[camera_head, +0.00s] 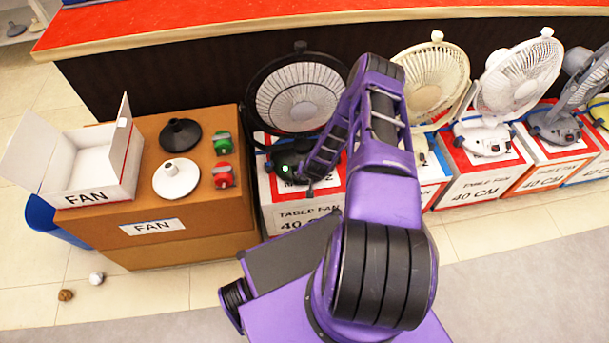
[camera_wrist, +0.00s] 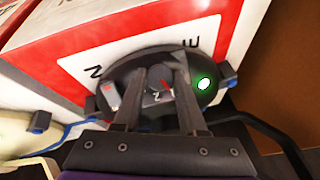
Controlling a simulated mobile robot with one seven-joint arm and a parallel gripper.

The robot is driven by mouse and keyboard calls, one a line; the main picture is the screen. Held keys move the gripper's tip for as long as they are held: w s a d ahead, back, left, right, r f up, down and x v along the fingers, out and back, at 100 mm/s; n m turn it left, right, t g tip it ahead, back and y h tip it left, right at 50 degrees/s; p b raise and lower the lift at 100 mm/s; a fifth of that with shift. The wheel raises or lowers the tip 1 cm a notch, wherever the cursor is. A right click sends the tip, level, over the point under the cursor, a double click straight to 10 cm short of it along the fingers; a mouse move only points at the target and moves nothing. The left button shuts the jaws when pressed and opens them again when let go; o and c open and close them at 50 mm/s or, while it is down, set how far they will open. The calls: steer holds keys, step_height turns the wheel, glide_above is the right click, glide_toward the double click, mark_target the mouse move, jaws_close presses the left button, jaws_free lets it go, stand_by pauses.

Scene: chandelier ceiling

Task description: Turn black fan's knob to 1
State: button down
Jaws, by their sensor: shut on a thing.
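The black fan (camera_head: 297,95) stands on a white and red box, left of my arm in the head view. Its dark base (camera_wrist: 118,72) shows in the wrist view, with a glowing green-white light (camera_wrist: 204,84) at its right. The knob (camera_wrist: 158,86) has a red mark and sits between my two fingers. My gripper (camera_wrist: 166,76) reaches down over the base and is shut on the knob. In the head view my gripper (camera_head: 309,184) is at the base's front. The knob's numbers are too small to read surely.
More fans, such as a cream one (camera_head: 432,80) and a white one (camera_head: 517,80), stand on boxes to the right. A brown carton (camera_head: 200,205) with an open white box (camera_head: 95,170) and fan parts stands to the left. Two small balls lie on the floor.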

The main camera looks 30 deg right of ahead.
stand_by(0.4)
steer(key=shift+c, duration=2.3)
jaws_free()
steer(key=p+v, duration=0.3)
steer(key=v, duration=1.4)
steer(key=shift+s+r+p, duration=0.15)
steer(key=shift+p, duration=0.15)
